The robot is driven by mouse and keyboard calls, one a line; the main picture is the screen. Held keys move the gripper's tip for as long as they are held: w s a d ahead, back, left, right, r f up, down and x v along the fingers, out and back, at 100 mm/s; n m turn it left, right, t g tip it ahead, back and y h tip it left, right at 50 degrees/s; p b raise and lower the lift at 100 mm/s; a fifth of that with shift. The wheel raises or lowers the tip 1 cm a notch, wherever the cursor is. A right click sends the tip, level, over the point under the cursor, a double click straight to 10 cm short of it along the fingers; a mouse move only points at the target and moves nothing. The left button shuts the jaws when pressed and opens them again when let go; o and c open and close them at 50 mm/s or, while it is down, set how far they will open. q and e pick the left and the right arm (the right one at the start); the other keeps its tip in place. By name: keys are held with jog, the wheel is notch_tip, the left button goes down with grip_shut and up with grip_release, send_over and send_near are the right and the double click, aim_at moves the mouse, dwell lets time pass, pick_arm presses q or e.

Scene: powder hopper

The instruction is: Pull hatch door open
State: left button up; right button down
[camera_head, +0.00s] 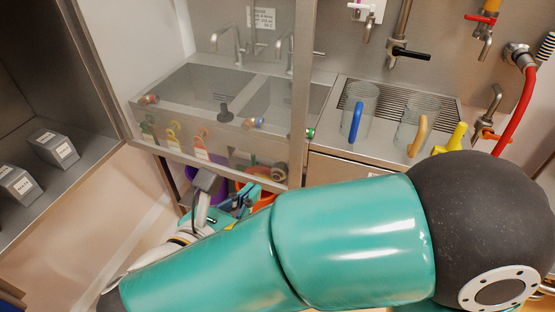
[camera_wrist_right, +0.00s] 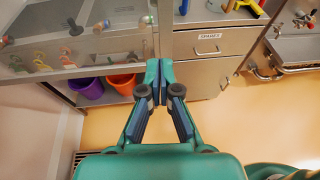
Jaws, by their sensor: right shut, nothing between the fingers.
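The hatch door (camera_head: 298,90) is a see-through panel in a metal frame, in front of the sink at the left of the head view. Its frame post also shows in the right wrist view (camera_wrist_right: 165,28). My right gripper (camera_head: 262,190) is at the door's lower right corner in the head view, partly hidden behind my teal forearm. In the right wrist view its fingertips (camera_wrist_right: 159,66) are together with nothing between them, at the lower end of the post. I cannot tell whether they touch it.
A purple bucket (camera_wrist_right: 88,88) and an orange bucket (camera_wrist_right: 122,83) stand below the sink. Drawers (camera_wrist_right: 205,45) are to the right. Grey boxes (camera_head: 53,148) sit on a shelf at left.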

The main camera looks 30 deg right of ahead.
pick_arm(q)
notch_tip(320, 180, up, 2)
jog(key=shift+r+p, duration=0.1)
jog(key=shift+p, duration=0.85)
pick_arm(e)
jog(key=r+x, duration=0.1)
jog(key=x, duration=1)
jog(key=shift+w+d, duration=0.2)
jog(key=shift+d, duration=0.05)
jog(key=shift+w, duration=0.1)
